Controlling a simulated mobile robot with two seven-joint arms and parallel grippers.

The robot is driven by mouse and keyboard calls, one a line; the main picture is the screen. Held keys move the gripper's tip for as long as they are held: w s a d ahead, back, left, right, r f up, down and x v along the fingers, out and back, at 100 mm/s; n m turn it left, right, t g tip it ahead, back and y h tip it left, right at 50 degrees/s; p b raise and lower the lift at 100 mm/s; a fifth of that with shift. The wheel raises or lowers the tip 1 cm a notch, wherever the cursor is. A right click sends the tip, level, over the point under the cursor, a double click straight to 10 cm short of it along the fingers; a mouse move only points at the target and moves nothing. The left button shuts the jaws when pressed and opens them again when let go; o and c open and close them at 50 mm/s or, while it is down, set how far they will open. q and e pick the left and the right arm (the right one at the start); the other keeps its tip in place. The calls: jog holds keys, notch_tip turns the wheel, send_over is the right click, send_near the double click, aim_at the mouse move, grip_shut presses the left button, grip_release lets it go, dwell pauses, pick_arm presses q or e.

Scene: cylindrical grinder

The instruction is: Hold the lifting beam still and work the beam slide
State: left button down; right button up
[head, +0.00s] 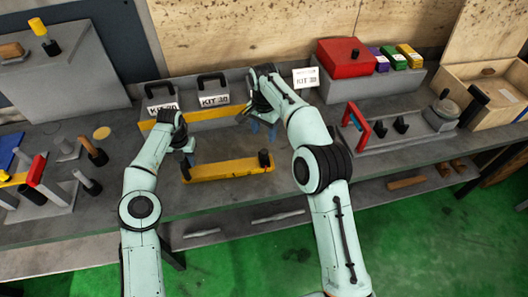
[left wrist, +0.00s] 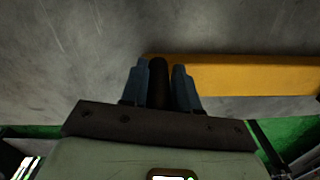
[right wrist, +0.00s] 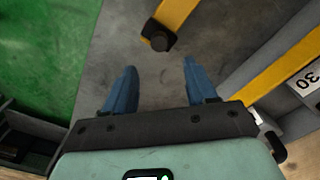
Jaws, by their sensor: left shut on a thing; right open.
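The lifting beam, a yellow bar (head: 228,170), lies on the grey bench, with a dark knob (head: 264,158) at its right end. The bar also shows in the left wrist view (left wrist: 240,75). My left gripper (head: 187,158) is at the bar's left end, its fingers shut on a dark upright grip (left wrist: 159,85). My right gripper (head: 263,128) is open and empty, behind and above the right end. In the right wrist view the dark knob (right wrist: 159,41) is ahead of the open fingers, apart from them. Which part is the slide I cannot tell for sure.
Two handled blocks, one labelled KIT 30 (head: 214,92), stand behind a second yellow bar (head: 215,114). Dark-handled tools (head: 94,150) stand on the left. The bench front edge is close.

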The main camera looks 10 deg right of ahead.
aim_at(264, 151)
notch_tip(264, 151, down, 11)
jog(key=shift+f, duration=0.2)
dwell(0.3)
